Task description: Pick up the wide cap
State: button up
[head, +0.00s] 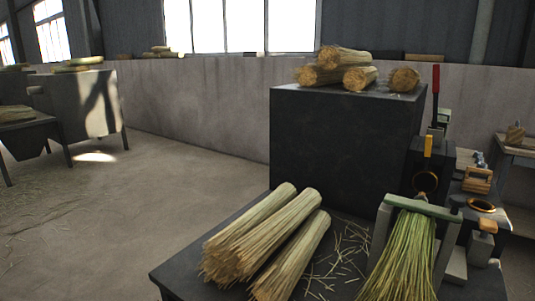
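I cannot tell for sure which thing is the wide cap. A flat orange-brown ring (482,211) with a dark centre lies on the dark bench at the right. A second copper-coloured ring (426,190) is set upright in the front of a black machine (433,160). A bundle of green straw (403,255) fans out below a green bar (423,207) in front of the machine. My gripper is not in view.
Several straw bundles (262,238) and loose stalks lie on the dark front table (193,266). A tall dark block (335,140) carries more bundles (345,57). A red lever (435,95) stands above the machine. A wooden-handled tool (478,180) lies behind the flat ring. The left floor is open.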

aim_at(480, 165)
jog(key=z, duration=1.25)
